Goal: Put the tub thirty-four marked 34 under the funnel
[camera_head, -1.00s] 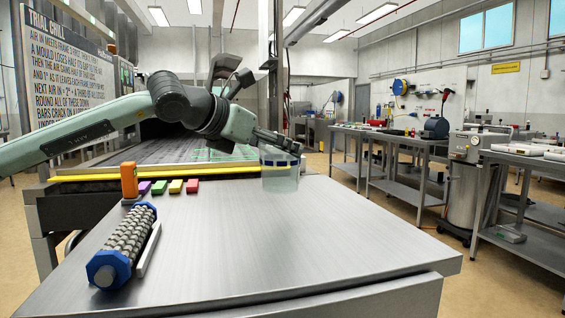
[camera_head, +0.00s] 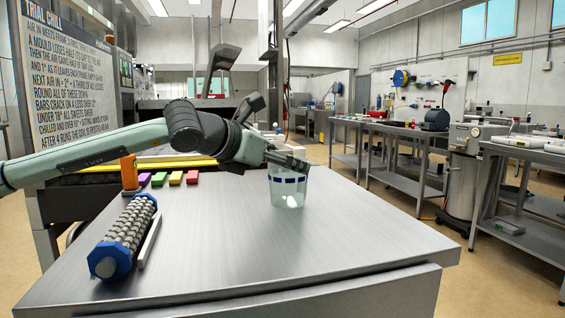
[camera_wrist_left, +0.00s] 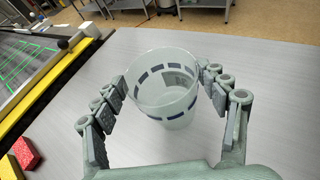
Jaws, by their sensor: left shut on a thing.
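A clear tub (camera_head: 289,190) with a band of dark blue dashes hangs upright at my left gripper (camera_head: 288,161), over the far part of the steel table. My left gripper is shut on it, near its rim. In the left wrist view the tub (camera_wrist_left: 165,112) sits between the two jointed fingers of my left gripper (camera_wrist_left: 164,92). I cannot tell whether its base touches the table. No number 34 can be read on it. I cannot make out a funnel in either view. My right gripper is not in view.
The steel table (camera_head: 250,245) is bare at its middle and right. A blue-ended roller (camera_head: 125,237) lies at left, with several coloured blocks (camera_head: 176,178) and an orange block (camera_head: 129,172) behind it. A yellow-edged conveyor (camera_wrist_left: 45,85) lies beyond; side benches (camera_head: 400,135) stand right.

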